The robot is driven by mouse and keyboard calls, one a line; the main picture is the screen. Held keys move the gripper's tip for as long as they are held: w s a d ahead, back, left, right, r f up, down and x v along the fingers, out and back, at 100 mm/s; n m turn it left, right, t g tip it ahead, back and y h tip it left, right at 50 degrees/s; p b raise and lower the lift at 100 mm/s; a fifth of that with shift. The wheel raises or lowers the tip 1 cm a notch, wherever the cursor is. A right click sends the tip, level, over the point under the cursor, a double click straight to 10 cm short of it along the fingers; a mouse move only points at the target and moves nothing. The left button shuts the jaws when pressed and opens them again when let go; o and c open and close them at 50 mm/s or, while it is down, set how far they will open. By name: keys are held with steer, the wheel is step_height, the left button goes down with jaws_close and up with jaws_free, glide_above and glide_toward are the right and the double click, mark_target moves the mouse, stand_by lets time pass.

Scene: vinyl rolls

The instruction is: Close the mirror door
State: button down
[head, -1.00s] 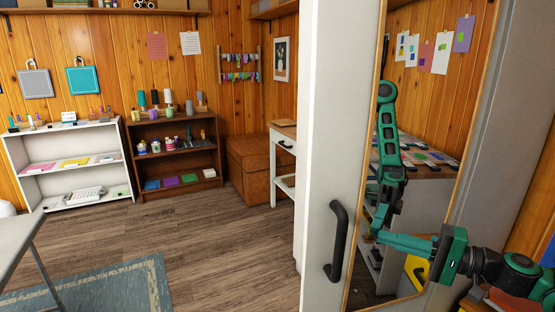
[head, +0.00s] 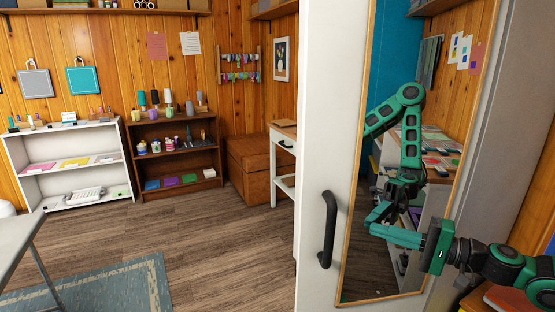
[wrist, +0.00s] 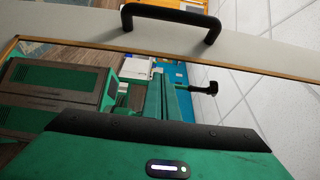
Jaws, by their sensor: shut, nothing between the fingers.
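The mirror door (head: 347,100) is a tall white panel with a wood-framed mirror (head: 380,268) on its face. It stands ajar at an angle, and its black handle (head: 328,230) is on the left part of the panel. In the wrist view the handle (wrist: 170,14) is at the top, above the mirror frame (wrist: 110,48). My green gripper (head: 372,226) is shut and empty, in front of the lower mirror, right of the handle. I cannot tell whether its tips touch the glass. The green arm higher in the mirror is my reflection.
A white shelf (head: 78,165) and a brown shelf (head: 172,182) stand along the back wall, with a brown chest (head: 252,165) beside them. The wooden floor (head: 215,240) left of the door is clear. A rug (head: 110,285) lies at the lower left.

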mark_target(383, 224)
steer(key=shift+w+a, duration=0.2)
steer(key=shift+w, duration=0.7)
steer(key=shift+w+a, duration=0.15)
steer(key=shift+w, duration=1)
steer(key=shift+w, duration=1.35)
